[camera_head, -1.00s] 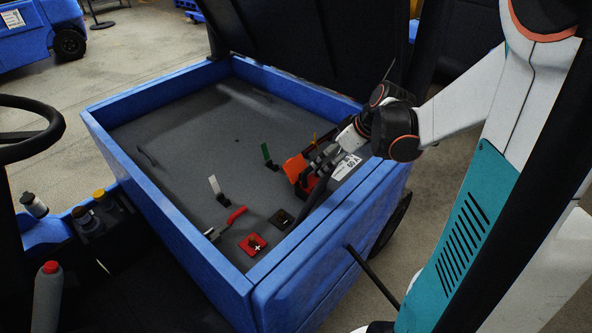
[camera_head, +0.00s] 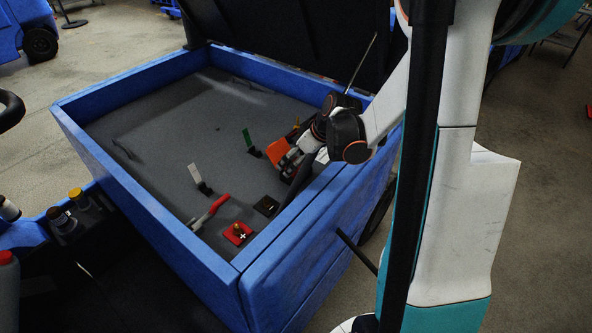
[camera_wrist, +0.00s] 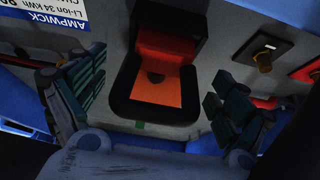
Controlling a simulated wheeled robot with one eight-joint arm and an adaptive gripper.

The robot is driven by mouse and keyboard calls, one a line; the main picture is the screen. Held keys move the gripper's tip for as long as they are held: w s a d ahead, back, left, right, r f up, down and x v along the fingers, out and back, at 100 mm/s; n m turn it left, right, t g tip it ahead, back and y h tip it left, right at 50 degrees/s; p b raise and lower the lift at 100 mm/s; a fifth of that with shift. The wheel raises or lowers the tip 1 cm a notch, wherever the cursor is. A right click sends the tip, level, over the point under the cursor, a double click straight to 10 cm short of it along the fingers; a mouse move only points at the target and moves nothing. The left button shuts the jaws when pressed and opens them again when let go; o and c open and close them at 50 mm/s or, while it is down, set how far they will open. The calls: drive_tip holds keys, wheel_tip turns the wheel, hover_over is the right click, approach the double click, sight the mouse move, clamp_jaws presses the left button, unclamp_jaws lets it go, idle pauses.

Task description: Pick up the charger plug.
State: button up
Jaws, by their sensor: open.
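The charger plug appears to be the orange and black piece (camera_head: 277,151) at the right side of the blue-walled compartment. In the wrist view its black loop-shaped handle (camera_wrist: 118,101) surrounds an orange face, with a red part above. My gripper (camera_wrist: 158,100) is open, one finger left of the handle and one right, with gaps on both sides. In the head view my gripper (camera_head: 289,162) is beside the orange piece and partly hides it. Whether the fingers are low enough to span the handle is hard to tell.
A black terminal block (camera_head: 266,206) and a red one with a plus sign (camera_head: 238,233) lie nearby.

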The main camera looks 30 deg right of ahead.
drive_tip(key=shift+w+f, duration=0.35)
drive_tip(key=shift+f, duration=0.3)
drive_tip(key=shift+r, duration=0.1)
drive_tip(key=shift+c, duration=0.2)
drive_tip(key=c, duration=1.2)
drive_tip(key=shift+o, duration=0.2)
drive_tip(key=shift+r, duration=0.15)
wheel_tip(320, 180, up, 20)
drive_tip(key=p, duration=0.7)
drive_tip(key=shift+a+f, duration=0.1)
drive_tip(key=shift+f, duration=0.1)
